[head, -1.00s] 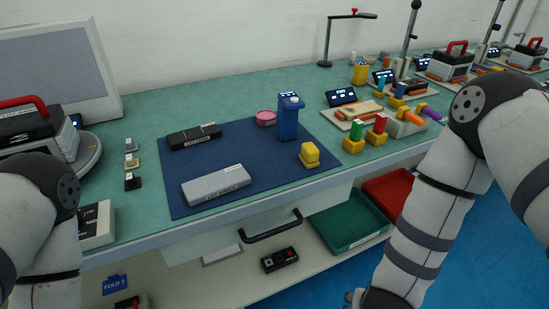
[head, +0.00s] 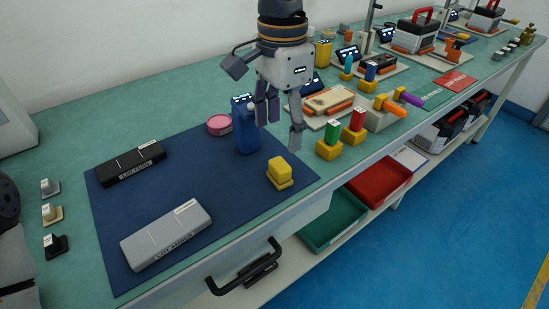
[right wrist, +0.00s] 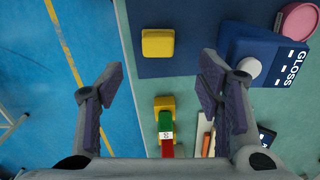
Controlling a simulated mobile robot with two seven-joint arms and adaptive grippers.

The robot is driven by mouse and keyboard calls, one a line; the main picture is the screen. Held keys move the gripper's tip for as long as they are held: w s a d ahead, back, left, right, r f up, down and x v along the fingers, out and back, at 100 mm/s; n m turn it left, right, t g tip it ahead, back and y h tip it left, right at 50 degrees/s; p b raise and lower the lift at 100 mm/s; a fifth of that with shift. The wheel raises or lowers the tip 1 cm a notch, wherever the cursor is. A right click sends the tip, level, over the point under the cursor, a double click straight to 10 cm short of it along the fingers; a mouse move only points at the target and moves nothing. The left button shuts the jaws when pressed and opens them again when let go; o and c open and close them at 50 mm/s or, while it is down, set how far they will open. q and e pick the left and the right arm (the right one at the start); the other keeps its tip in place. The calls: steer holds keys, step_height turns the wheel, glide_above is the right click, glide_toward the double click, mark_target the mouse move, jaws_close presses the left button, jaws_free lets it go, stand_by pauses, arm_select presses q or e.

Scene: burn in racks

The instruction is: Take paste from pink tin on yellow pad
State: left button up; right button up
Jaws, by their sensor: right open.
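The pink tin (head: 219,124) sits at the back edge of the dark blue mat, left of a blue bottle (head: 247,130). It also shows at the top right corner of the right wrist view (right wrist: 298,20). The yellow pad (head: 280,168) lies at the mat's right end and shows in the right wrist view (right wrist: 158,43), ahead of and between the spread fingers. My right gripper (head: 279,118) is open and empty, above the table near the bottle and pad. It shows in the right wrist view (right wrist: 162,75) with fingers wide apart. My left gripper is out of view.
A black case (head: 131,163) and a grey case (head: 167,236) lie on the blue mat (head: 210,175). Yellow-based blocks, green (head: 330,138) and red (head: 355,125), stand right of the pad. Green (head: 332,218) and red (head: 378,182) trays sit below the table edge.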

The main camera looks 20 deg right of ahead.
mark_target(280, 163)
step_height(280, 163, down, 9)
steer(key=shift+s+f, duration=0.15)
steer(key=shift+f, duration=0.05)
steer(key=c, duration=1.2)
